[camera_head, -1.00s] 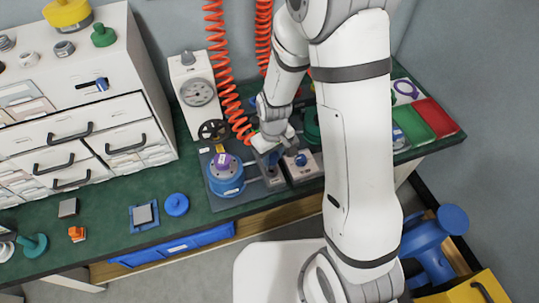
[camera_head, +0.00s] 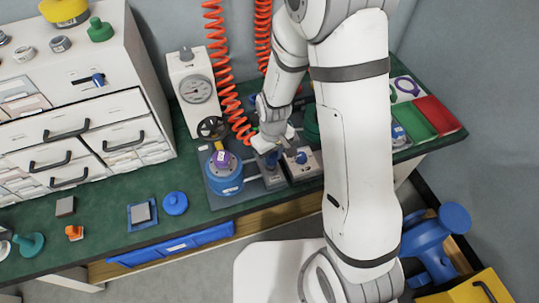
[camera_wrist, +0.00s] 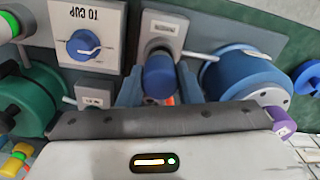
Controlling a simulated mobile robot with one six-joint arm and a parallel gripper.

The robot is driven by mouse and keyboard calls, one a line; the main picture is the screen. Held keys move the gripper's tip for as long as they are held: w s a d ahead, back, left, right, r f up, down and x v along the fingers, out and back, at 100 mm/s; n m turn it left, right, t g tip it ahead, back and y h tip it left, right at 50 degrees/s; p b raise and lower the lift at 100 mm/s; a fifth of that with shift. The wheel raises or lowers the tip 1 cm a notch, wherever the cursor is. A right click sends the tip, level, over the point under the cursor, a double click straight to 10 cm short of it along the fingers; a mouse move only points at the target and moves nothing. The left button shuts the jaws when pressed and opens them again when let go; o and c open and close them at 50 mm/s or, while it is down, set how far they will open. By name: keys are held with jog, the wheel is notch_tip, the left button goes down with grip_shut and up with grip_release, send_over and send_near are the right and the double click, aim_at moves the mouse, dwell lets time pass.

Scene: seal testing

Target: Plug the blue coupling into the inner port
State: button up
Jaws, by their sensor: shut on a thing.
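The blue coupling (camera_wrist: 159,76) is between the fingers of my gripper (camera_wrist: 160,88), which is shut on it. In the wrist view its rounded end shows in front of a grey port block (camera_wrist: 165,28). I cannot tell whether it is seated in a port. A second small grey block (camera_wrist: 93,92) stands to the left, toward the green cylinder (camera_wrist: 38,98). In the head view my gripper (camera_head: 270,146) is low over the test fixture, between the blue cylinder (camera_head: 224,178) and the white valve plate (camera_head: 305,168). The arm hides part of the fixture.
The valve plate's blue knob (camera_wrist: 84,46) is beside the coupling, next to the "TO CUP" label. A gauge stand (camera_head: 196,88) and red coiled hoses (camera_head: 223,75) rise behind. The bench front left of the fixture has free room.

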jog(key=shift+f+b, duration=0.5)
jog(key=shift+f, duration=0.15)
jog(key=o, duration=1.1)
jog(key=shift+r, duration=0.1)
jog(key=shift+r, duration=0.3)
notch_tip(320, 180, up, 7)
jog(key=shift+r+p, duration=0.1)
jog(key=shift+p, duration=0.4)
jog(key=shift+d+r, duration=0.15)
jog(key=shift+r, duration=0.05)
jog(key=s+d+r+m+t+p, duration=0.1)
jog(key=s+d+r+m+p, duration=0.2)
jog(key=r, duration=0.8)
jog(key=s+d+r+m+t+p, duration=0.1)
jog(key=s+d+r+m+p, duration=0.1)
jog(key=s+d+r, duration=0.6)
notch_tip(320, 180, up, 4)
jog(key=shift+s+f+m+t+p, duration=0.1)
jog(key=shift+s+m+t+p, duration=0.3)
jog(key=shift+s+m, duration=0.25)
